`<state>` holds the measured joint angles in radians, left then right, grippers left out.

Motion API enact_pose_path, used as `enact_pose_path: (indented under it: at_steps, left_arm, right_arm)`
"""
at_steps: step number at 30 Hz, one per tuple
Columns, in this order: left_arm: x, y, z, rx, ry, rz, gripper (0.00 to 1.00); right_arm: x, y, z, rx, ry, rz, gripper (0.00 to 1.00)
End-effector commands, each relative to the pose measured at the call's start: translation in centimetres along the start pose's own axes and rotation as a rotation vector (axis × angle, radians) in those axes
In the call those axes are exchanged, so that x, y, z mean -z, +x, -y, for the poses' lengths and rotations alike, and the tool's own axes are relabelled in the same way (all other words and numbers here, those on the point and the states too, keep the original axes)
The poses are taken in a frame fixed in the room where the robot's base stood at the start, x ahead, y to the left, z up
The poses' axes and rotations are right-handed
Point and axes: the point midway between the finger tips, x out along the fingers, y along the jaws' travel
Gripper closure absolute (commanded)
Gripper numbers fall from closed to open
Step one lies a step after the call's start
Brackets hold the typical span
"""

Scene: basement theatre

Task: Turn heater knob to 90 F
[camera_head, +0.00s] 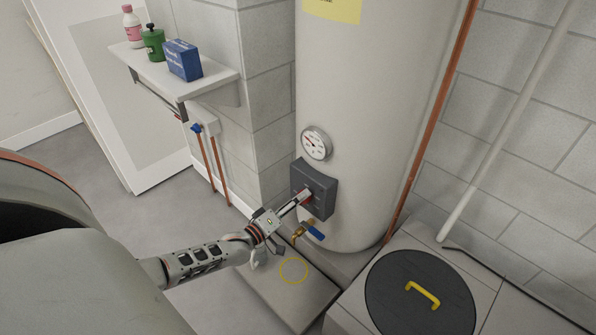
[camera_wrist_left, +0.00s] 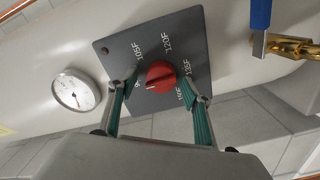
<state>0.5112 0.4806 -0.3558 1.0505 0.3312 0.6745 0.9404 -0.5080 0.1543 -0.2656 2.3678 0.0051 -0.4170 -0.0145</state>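The heater (camera_head: 350,120) is a tall cream tank with a dark grey control panel (camera_head: 322,192) low on its front. In the left wrist view the panel (camera_wrist_left: 190,20) carries a round red knob (camera_wrist_left: 160,74) ringed by white temperature labels. 105F, 120F and 135F can be read; the label at the lower left is partly hidden by a finger. I cannot clearly tell the knob's setting. My left gripper (camera_head: 302,197) is at the panel. In the wrist view the left gripper (camera_wrist_left: 160,84) is open, its green-padded fingers apart on either side of the knob. My right gripper is not in view.
A round gauge (camera_head: 316,143) sits above the panel and a blue-handled brass valve (camera_head: 315,233) below it. A wall shelf (camera_head: 160,72) with a bottle, green canister and blue box is at the left. A black lid with a yellow handle (camera_head: 422,295) is at the lower right.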

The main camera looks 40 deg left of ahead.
Motion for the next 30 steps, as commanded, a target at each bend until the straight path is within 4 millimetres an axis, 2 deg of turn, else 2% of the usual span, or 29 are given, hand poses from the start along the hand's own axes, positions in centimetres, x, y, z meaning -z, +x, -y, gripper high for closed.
enact_pose_path:
  at_steps: [7, 11, 14, 24, 30]
  left_arm:
    - [-0.1, -0.1, 0.1, 0.001, 0.002, 0.001, 0.51]
    - [-0.1, -0.9, 0.1, 0.002, 0.001, 0.002, 0.51]
    - [-0.2, -2.2, 0.2, 0.003, 0.001, 0.003, 0.51]
    - [-0.1, -8.8, 0.1, 0.003, 0.001, 0.002, 0.51]
    - [0.0, -11.2, 0.0, 0.001, 0.001, 0.001, 0.51]
  right_arm:
    - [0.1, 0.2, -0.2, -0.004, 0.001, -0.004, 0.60]
    - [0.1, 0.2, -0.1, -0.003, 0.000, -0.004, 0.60]
    - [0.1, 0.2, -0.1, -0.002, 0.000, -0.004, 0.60]
    - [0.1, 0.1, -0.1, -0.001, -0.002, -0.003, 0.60]
    - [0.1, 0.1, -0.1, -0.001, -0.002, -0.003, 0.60]
